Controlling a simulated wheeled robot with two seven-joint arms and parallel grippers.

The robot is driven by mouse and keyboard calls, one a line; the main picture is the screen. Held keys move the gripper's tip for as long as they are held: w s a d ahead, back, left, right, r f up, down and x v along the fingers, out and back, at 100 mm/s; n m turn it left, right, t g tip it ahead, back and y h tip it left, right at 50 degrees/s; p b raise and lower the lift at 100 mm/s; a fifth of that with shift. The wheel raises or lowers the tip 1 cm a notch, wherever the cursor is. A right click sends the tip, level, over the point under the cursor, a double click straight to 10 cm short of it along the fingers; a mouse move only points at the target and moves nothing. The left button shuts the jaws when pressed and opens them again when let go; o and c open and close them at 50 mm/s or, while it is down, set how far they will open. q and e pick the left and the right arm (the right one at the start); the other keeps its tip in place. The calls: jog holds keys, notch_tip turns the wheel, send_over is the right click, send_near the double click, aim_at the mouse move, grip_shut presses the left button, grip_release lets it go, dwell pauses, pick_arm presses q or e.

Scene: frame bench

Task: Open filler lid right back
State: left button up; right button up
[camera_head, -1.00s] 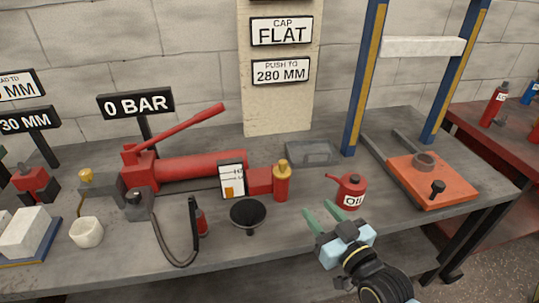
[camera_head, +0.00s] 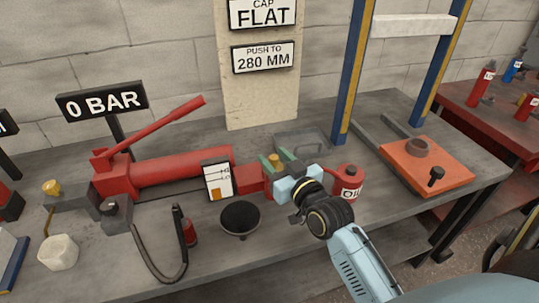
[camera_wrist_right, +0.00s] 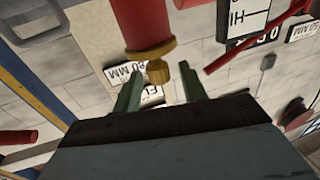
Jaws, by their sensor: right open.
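The filler lid appears as a small brass cap (camera_head: 274,159) on the red filler cylinder at the right end of the red pump; my fingers partly hide it. In the right wrist view the brass cap (camera_wrist_right: 159,72) sits at the end of the red cylinder (camera_wrist_right: 143,22). My right gripper (camera_head: 276,160) is open at the cap. In its wrist view the two green fingers (camera_wrist_right: 160,68) stand apart on either side of the cap; I cannot tell whether they touch it. My left gripper is not in view.
A red oil can (camera_head: 348,183) stands close right of my right gripper. A black funnel (camera_head: 239,217) and a white gauge card (camera_head: 217,180) are to the left. A grey tray (camera_head: 302,143) lies behind. A blue press frame (camera_head: 357,75) rises at the back right.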

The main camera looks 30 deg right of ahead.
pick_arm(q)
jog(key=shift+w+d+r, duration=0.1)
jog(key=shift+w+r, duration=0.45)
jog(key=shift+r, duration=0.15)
pick_arm(e)
jog(key=shift+w, duration=1.55)
grip_shut()
